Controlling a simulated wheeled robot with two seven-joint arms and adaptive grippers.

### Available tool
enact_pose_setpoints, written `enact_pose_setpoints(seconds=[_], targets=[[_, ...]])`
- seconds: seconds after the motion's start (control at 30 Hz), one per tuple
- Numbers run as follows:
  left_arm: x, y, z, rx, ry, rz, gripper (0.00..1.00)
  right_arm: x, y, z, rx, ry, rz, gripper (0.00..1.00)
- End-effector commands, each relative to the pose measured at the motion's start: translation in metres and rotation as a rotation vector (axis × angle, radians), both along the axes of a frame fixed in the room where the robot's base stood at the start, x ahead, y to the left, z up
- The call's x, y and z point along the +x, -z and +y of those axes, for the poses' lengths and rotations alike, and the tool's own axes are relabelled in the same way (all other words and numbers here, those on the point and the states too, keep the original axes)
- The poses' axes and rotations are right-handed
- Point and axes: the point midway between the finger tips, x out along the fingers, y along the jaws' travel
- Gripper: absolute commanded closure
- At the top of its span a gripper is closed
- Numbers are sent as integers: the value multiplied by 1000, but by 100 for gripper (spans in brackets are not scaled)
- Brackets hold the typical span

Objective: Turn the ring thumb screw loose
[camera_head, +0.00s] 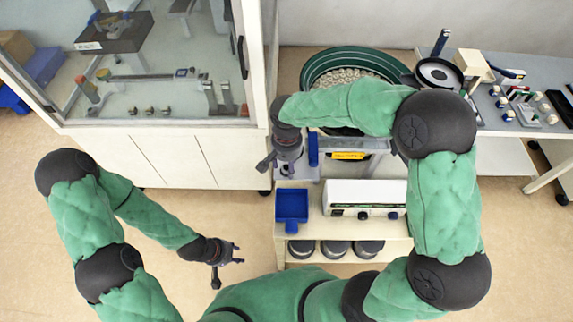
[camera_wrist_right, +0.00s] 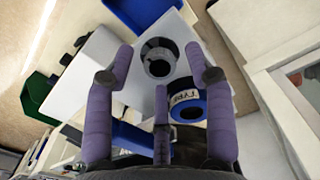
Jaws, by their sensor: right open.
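My right gripper (camera_wrist_right: 160,58) is open, its purple-grey fingers spread around a grey round part with a dark hole (camera_wrist_right: 158,66) on a white plate (camera_wrist_right: 188,35). The frames do not show whether they touch it. A blue ring-shaped part with a white label (camera_wrist_right: 187,104) lies close to the right finger. I cannot tell which part is the ring thumb screw. In the head view my right gripper (camera_head: 279,166) points down beside the bowl feeder (camera_head: 318,62), whose green bowl holds pale parts. My left gripper (camera_head: 229,268) is open and empty over the floor.
A blue bin (camera_head: 292,204) and a white control box (camera_head: 364,198) stand on the cart's front, above several dark round parts on a lower shelf. A glazed cabinet (camera_head: 150,100) stands left. A tool-covered bench (camera_head: 500,125) stands right.

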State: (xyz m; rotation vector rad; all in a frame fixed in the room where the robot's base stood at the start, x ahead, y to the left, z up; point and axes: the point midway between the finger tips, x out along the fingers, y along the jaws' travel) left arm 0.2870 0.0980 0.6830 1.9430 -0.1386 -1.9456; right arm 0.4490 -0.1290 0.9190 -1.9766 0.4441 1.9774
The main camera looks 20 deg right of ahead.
Motion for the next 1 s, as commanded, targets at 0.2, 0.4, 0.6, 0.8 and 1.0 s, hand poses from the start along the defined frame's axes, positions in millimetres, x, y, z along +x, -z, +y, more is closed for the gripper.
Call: enact_pose_setpoints(seconds=[0.2,0.4,0.6,0.8,1.0], targets=[[0,0,0,0,0,0,60,0,2,0,0,0,-1,46],[0,0,0,0,0,0,60,0,2,0,1,0,0,77],[0,0,0,0,0,0,60,0,2,0,1,0,0,100],[0,-1,0,0,0,0,60,0,1,0,1,-18,0,100],[0,-7,0,0,0,0,60,0,1,0,0,-100,0,100]])
